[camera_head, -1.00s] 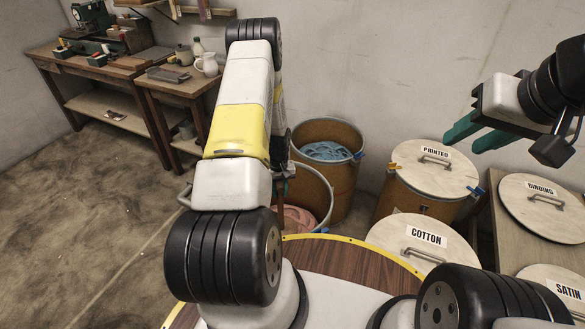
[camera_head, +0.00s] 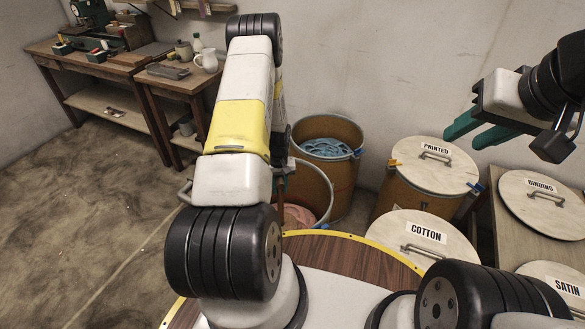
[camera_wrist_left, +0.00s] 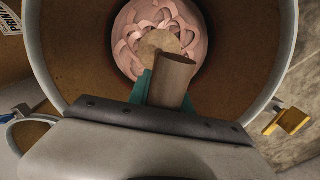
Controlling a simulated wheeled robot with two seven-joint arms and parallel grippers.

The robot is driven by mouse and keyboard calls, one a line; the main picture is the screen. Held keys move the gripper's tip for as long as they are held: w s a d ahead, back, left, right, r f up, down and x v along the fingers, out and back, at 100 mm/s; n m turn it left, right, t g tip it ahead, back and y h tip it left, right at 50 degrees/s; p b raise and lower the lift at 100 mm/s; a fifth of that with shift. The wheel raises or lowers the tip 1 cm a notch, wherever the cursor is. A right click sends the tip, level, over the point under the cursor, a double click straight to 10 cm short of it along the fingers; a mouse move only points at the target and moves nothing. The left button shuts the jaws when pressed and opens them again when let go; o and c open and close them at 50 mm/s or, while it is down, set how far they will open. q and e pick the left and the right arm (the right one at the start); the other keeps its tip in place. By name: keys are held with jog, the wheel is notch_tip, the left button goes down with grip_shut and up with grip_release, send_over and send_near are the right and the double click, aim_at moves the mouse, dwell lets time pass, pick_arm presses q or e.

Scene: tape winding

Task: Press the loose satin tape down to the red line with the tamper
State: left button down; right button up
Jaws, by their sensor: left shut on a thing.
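The loose satin tape (camera_wrist_left: 160,25) is a pink tangle deep inside an open drum (camera_wrist_left: 235,60) in the left wrist view. A bit of the pink tape shows in the head view (camera_head: 297,215) behind my left arm. My left gripper (camera_wrist_left: 167,88) has teal fingers shut on the brown handle of the tamper (camera_wrist_left: 173,80). The tamper's pale round foot lies over the middle of the tape; whether it touches is unclear. I cannot make out the red line. My right gripper (camera_head: 463,138) is open and empty in the air.
An open drum with blue tape (camera_head: 325,148) stands behind. Lidded drums marked printed (camera_head: 430,170) and cotton (camera_head: 400,232) stand to the right, with binding (camera_head: 530,210) and satin (camera_head: 545,275) lids beyond. Benches (camera_head: 110,65) line the back left. The floor at left is clear.

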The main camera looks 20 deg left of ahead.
pick_arm(q)
notch_tip(320, 180, up, 32)
dwell(1.8)
